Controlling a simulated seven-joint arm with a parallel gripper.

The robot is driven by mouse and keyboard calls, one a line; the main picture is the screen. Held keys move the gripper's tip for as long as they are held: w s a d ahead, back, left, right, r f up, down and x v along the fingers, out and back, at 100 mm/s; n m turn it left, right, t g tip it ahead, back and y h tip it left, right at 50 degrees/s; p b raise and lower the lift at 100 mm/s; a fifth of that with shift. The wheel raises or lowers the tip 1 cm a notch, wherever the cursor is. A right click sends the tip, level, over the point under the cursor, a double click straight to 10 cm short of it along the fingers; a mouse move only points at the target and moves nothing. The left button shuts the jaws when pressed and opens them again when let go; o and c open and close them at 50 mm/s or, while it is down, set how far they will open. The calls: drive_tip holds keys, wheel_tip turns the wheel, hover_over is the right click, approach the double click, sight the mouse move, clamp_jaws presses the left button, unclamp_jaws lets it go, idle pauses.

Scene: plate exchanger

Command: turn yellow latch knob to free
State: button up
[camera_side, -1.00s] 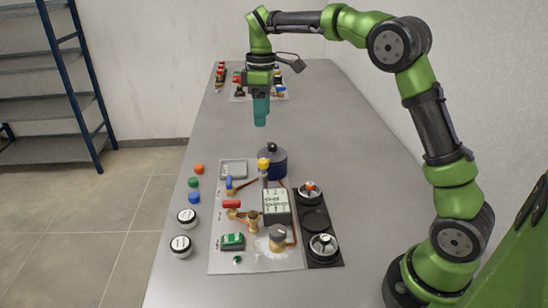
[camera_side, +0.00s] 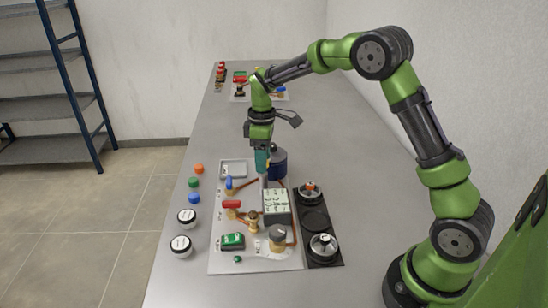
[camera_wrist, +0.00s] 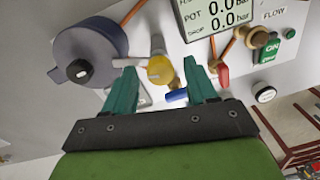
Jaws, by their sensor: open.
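The yellow latch knob (camera_wrist: 160,69) sits on top of a pale post and shows in the wrist view between the two teal fingers of my gripper (camera_wrist: 158,72). There is a gap on both sides of the knob, so the fingers look open and not touching it. In the side view my gripper (camera_side: 262,162) points down over the post and hides the yellow knob. Whether the fingertips are level with the knob is hard to tell.
A dark blue round pot (camera_wrist: 92,52) stands close beside the knob. The pressure display box (camera_side: 277,203) is on the near side. A blue-handled valve (camera_side: 229,183) and a red-handled valve (camera_side: 231,204) are to the left.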

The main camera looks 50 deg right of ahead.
drive_tip(key=shift+c, duration=0.3)
drive_tip(key=c, duration=1)
drive_tip(key=m, duration=0.4)
drive_tip(key=shift+m, duration=0.4)
drive_tip(key=m, duration=0.4)
drive_tip(key=shift+m+t, duration=0.3)
drive_tip(key=m, duration=0.4)
drive_tip(key=shift+r+m, duration=0.1)
drive_tip(key=shift+m, duration=2.1)
drive_tip(key=shift+s, duration=0.1)
